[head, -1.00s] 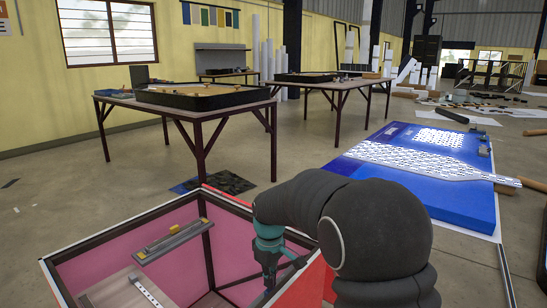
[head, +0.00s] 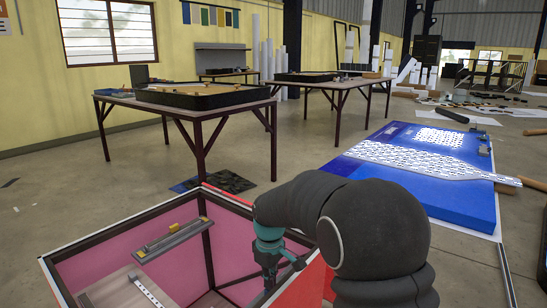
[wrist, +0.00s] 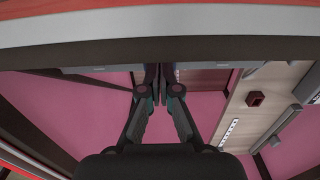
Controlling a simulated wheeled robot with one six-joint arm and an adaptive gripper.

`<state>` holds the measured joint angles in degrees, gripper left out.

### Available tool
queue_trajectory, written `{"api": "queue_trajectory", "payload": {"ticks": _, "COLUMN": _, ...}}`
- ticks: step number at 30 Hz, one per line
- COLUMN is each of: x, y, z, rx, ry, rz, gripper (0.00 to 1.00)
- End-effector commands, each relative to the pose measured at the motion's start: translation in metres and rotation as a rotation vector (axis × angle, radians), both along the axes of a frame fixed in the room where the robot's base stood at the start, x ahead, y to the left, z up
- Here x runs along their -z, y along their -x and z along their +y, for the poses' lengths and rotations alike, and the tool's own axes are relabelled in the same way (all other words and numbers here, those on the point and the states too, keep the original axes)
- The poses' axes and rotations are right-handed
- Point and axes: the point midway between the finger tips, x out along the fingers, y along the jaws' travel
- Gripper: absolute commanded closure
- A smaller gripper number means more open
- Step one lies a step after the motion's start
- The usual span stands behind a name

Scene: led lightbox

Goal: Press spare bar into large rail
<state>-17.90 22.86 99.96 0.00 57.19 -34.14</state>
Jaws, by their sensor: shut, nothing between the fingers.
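In the head view a grey holder with yellow ends (head: 172,238) is fixed inside the open pink-lined box, and a thin bar seems to lie along it. A white strip with dark dots (head: 146,290) lies on the wooden board; it also shows in the wrist view (wrist: 229,132). I cannot tell which piece is the spare bar or the large rail. My gripper (head: 270,282) is at the right side of the box, near its front. In the wrist view my gripper (wrist: 161,76) is shut and empty, its fingertips close to a dark frame edge (wrist: 90,52).
The box's near wall (wrist: 100,30) crosses the top of the wrist view. A small brown block (wrist: 255,99) sits on the wooden board.

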Motion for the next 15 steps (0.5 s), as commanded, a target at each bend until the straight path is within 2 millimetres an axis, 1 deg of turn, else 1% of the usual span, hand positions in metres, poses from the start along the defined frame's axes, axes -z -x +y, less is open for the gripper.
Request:
{"api": "queue_trajectory", "payload": {"ticks": 5, "x": -0.006, "y": 0.000, "z": 0.000, "rx": 0.000, "ry": 0.000, "rz": 0.000, "gripper": 1.00}}
{"api": "queue_trajectory", "payload": {"ticks": 12, "x": -0.027, "y": 0.000, "z": 0.000, "rx": 0.000, "ry": -0.001, "rz": -0.001, "gripper": 1.00}}
{"api": "queue_trajectory", "payload": {"ticks": 15, "x": -0.031, "y": 0.000, "z": 0.000, "rx": 0.000, "ry": 0.000, "rz": 0.000, "gripper": 1.00}}
